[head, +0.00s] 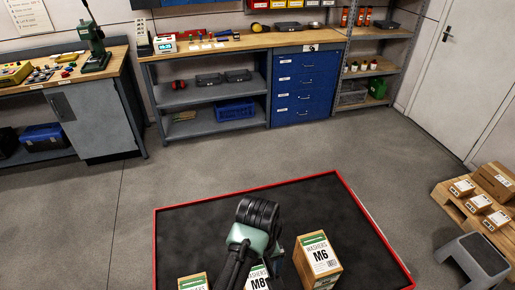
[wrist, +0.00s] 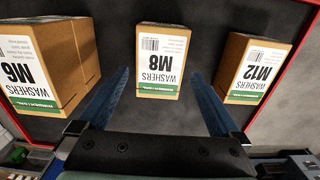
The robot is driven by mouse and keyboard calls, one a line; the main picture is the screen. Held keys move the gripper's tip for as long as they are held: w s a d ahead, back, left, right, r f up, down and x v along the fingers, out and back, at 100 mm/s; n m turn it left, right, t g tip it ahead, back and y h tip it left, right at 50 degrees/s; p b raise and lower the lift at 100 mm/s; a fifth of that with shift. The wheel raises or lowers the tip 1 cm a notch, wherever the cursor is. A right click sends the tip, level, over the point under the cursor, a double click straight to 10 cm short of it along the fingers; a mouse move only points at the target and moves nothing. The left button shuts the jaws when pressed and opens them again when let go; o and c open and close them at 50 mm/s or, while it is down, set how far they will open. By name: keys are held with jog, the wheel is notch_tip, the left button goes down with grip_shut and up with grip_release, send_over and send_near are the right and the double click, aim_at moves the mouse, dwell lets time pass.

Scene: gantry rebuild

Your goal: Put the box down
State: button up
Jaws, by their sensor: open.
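The M8 washers box (wrist: 162,60) stands between the two spread fingers of my gripper (wrist: 160,84) in the wrist view, with dark gaps showing on both sides. The gripper is open. In the head view the same M8 box (head: 258,277) is mostly hidden behind my wrist. It appears to rest on a black surface with a red rim (head: 190,232). The M6 washers box (head: 318,258) stands to the right of it in the head view. The M12 washers box (wrist: 258,66) is at the right in the wrist view.
The black surface is bare behind the boxes. A wooden pallet (head: 446,198) with small cartons and a grey step stool (head: 474,262) stand at the right. A workbench (head: 215,46) with blue drawers (head: 298,88) is along the wall. The grey floor between is clear.

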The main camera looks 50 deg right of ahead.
aim_at(258, 280)
notch_tip(258, 280, up, 6)
jog(key=shift+b, duration=0.35)
jog(key=w+d+r+t+h, duration=0.3)
jog(key=w+d+r+h, duration=0.15)
jog(key=r, duration=0.35)
jog(key=w+d+r+t+h, duration=0.3)
jog(key=w+r, duration=0.2)
jog(key=r, duration=0.4)
jog(key=w+a+r+t+h, duration=0.1)
jog(key=w+a+r+t, duration=0.15)
jog(key=r, duration=0.45)
jog(key=w+a+r+t+h, duration=0.15)
jog(key=r+t, duration=0.25)
jog(key=r, duration=0.4)
jog(key=a+r+n+t, duration=0.2)
jog(key=a+r+t, duration=0.4)
jog(key=a+r, duration=0.6)
jog(key=s+a+r+n+t+y, duration=0.2)
jog(key=s+a+r+t+y, duration=0.2)
jog(key=a+r+y, duration=0.1)
jog(key=s+a+r+n+t+y, duration=0.2)
jog(key=s+a+r+t+y, duration=0.2)
jog(key=a+r, duration=0.3)
jog(key=a+t+y, duration=0.1)
jog(key=a, duration=0.2)
jog(key=shift+s+a+r, duration=0.15)
jog(key=shift+s, duration=0.1)
